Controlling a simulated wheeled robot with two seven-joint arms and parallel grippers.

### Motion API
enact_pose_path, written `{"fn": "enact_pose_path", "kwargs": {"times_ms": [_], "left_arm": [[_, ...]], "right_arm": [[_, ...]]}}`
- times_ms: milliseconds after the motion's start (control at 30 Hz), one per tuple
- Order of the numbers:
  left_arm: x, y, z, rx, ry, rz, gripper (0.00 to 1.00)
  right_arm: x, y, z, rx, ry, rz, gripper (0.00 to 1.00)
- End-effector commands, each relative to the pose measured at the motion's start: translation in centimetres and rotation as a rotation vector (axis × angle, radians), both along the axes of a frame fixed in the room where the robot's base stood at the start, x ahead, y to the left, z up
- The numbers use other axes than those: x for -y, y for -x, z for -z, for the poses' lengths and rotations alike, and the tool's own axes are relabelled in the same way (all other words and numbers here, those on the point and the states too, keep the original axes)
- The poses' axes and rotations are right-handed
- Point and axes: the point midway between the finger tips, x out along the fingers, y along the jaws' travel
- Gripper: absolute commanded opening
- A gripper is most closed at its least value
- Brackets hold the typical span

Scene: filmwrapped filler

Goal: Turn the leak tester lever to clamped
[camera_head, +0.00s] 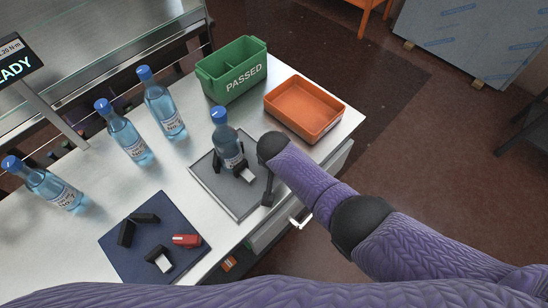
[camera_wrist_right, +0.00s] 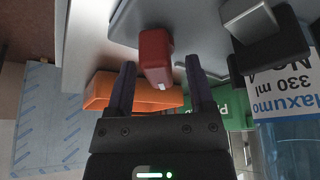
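A clear blue bottle (camera_head: 228,152) with a blue cap stands upright on the grey plate (camera_head: 240,203), between black jaws, one with a white pad (camera_head: 246,175). It also shows at the right of the right wrist view (camera_wrist_right: 292,145). My right gripper (camera_head: 267,192) is at the plate's right edge. In the right wrist view its two dark fingers (camera_wrist_right: 161,88) stand open on either side of a red lever handle (camera_wrist_right: 155,52), with a visible gap on the right. The head view hides this handle behind my wrist. My left gripper is not in view.
A navy plate (camera_head: 122,237) holds black jaws and a red handle (camera_head: 186,240). Several bottles (camera_head: 125,135) stand along the back left. A green PASSED crate (camera_head: 232,92) and an orange tray (camera_head: 342,122) stand behind the grey plate.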

Motion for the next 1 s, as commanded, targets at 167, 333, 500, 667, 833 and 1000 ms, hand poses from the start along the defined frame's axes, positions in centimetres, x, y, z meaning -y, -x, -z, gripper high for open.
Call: {"fn": "enact_pose_path", "kwargs": {"times_ms": [167,333,500,667,833,1000], "left_arm": [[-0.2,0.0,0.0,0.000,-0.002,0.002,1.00],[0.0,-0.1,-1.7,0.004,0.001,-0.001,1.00],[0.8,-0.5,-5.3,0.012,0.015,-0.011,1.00],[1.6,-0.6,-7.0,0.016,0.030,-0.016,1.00],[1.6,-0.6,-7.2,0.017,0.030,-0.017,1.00],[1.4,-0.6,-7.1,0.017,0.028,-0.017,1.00]], "right_arm": [[0.0,0.0,0.0,-0.001,0.001,-0.001,0.68],[0.0,0.6,-1.7,-0.002,0.000,0.000,0.68],[0.0,2.1,-5.8,0.000,-0.001,0.000,0.68],[-0.1,3.3,-8.5,0.000,-0.002,-0.001,0.68],[0.0,3.8,-9.2,-0.001,0.002,0.000,0.68],[0.0,3.8,-9.1,-0.001,0.002,0.000,0.68]]}}
